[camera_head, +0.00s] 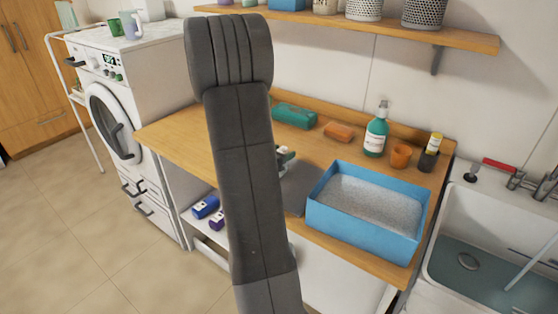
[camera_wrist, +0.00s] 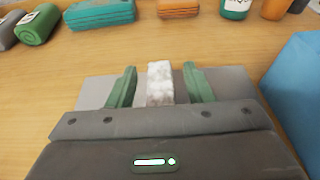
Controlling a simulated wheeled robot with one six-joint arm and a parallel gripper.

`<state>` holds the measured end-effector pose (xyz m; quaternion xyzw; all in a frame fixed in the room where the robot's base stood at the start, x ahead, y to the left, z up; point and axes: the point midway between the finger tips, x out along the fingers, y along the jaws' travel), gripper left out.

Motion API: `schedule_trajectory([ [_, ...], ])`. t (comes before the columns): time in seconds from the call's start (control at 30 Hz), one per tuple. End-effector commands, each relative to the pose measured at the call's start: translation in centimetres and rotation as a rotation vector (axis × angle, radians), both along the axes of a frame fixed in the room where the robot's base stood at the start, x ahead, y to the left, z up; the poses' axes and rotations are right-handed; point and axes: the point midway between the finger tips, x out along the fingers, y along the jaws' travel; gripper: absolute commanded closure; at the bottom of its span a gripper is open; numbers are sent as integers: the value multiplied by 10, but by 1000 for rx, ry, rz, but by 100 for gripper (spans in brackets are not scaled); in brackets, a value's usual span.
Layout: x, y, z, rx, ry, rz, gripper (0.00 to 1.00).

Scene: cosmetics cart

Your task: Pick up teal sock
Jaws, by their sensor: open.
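No plainly sock-shaped item shows. A flat teal item (camera_head: 294,115) lies at the back of the wooden counter. It also shows at the top of the wrist view (camera_wrist: 100,14), but I cannot tell if it is the sock. My gripper (camera_wrist: 160,88) is open with its green fingers apart, over a grey mat (camera_wrist: 95,92). A white and grey block (camera_wrist: 160,83) is between the fingers, with a gap on each side. The teal item is beyond the fingertips, ahead and left. In the head view my arm hides most of the gripper.
A blue tub (camera_head: 360,236) of grey granules stands right of the gripper. An orange block (camera_head: 339,131), a teal bottle (camera_head: 376,133) and an orange cup (camera_head: 401,157) line the back. A green roll (camera_wrist: 37,23) lies far left. A shelf (camera_head: 400,30) hangs above; the sink (camera_head: 500,245) is right.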

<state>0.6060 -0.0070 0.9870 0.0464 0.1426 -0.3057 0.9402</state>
Motion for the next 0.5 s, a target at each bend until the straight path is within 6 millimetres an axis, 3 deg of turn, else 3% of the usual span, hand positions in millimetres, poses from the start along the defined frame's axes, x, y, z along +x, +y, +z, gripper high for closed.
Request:
schedule_trajectory([
  [0.33, 7, -4, -3, -1, 0, 1, 54],
  [0.5, 6, -4, -3, -1, 0, 1, 87],
])
